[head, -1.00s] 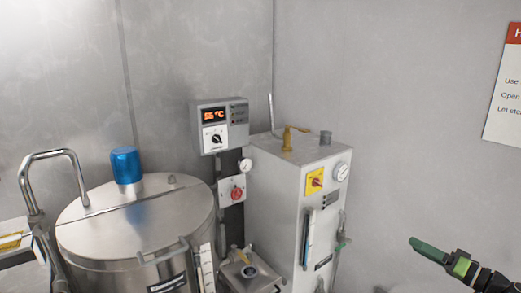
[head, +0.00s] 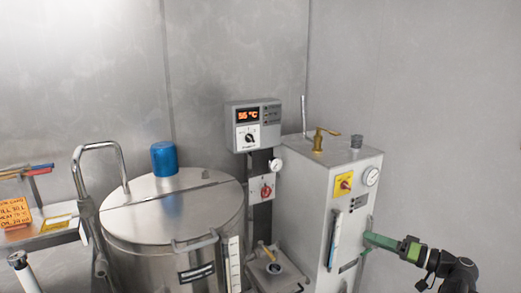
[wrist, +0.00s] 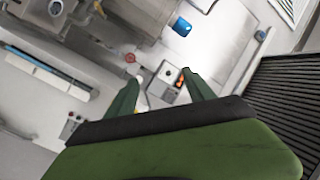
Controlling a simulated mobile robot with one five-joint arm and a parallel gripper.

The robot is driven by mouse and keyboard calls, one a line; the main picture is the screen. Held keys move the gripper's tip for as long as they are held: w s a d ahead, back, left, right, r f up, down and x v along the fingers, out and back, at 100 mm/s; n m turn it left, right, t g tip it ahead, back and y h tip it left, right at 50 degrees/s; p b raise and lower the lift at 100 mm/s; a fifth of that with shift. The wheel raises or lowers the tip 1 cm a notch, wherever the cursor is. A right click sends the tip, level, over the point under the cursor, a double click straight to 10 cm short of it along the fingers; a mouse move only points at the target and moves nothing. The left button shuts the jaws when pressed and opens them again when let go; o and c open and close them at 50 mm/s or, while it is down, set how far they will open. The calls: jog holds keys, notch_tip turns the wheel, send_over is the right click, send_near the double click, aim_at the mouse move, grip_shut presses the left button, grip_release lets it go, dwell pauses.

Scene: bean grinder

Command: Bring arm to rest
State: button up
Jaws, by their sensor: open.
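My gripper (head: 388,243) shows at the lower right of the head view, with green fingers pointing left and a black arm behind it. In that view it overlaps the right side of the grey steel cabinet (head: 312,200); I cannot tell whether it touches. In the wrist view my gripper (wrist: 160,92) has its two green fingers spread apart, with nothing between them. The grey control box with its orange display (wrist: 182,80) shows beyond the fingertips.
A lidded steel vessel (head: 150,225) with a blue cap (head: 163,158) stands left of the cabinet. The control box (head: 253,125) on the wall reads 55 °C. A shelf with an orange note (head: 15,213) is at the far left. The wall at right is bare.

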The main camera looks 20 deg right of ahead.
jog(key=w+a+f+n+g+y+p, duration=0.1)
jog(key=w+a+f+n+g, duration=0.15)
jog(key=a, duration=0.65)
jog(key=w+a+f+n+g, duration=0.1)
jog(key=w+a+g, duration=0.25)
jog(key=a, duration=0.55)
jog(key=w+a+f+n+g+y+p, duration=0.1)
jog(key=w+a+f+g, duration=0.15)
jog(key=a, duration=0.75)
jog(key=s+a+f+n+g+h+p, duration=0.1)
jog(key=s+a+f+g+h, duration=0.2)
jog(key=a, duration=0.5)
jog(key=a+f+n+g+h, duration=0.1)
jog(key=a+f+g+h, duration=0.15)
jog(key=a+f, duration=0.45)
jog(key=s+d+f+m+h, duration=0.2)
jog(key=d+f+m+h, duration=0.1)
jog(key=d+m+h, duration=0.2)
jog(key=d+h, duration=0.2)
jog(key=d, duration=0.1)
jog(key=shift+f, duration=0.3)
jog(key=shift+a, duration=0.15)
